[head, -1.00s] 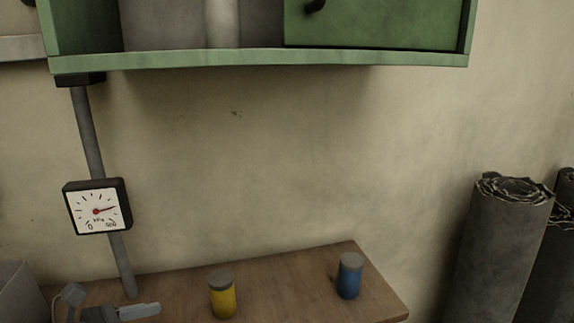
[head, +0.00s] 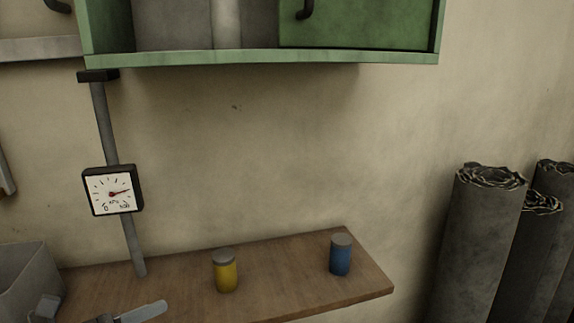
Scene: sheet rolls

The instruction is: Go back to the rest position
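My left gripper (head: 100,305) shows at the bottom left edge of the head view, partly cut off. Its two grey fingers stand apart, with nothing seen between them. It is in front of the wooden bench top (head: 180,278). A yellow can (head: 225,275) with a grey lid stands upright on the bench, to the right of the gripper and apart from it. A blue can (head: 340,258) with a grey lid stands upright near the bench's right end. My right gripper is not in view.
A square dial gauge (head: 112,192) is on a grey post behind the bench. A grey bin (head: 22,275) stands at the lower left. A green cabinet (head: 360,32) hangs above. Tall dark rolls (head: 478,245) stand at right. The bench between the cans is clear.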

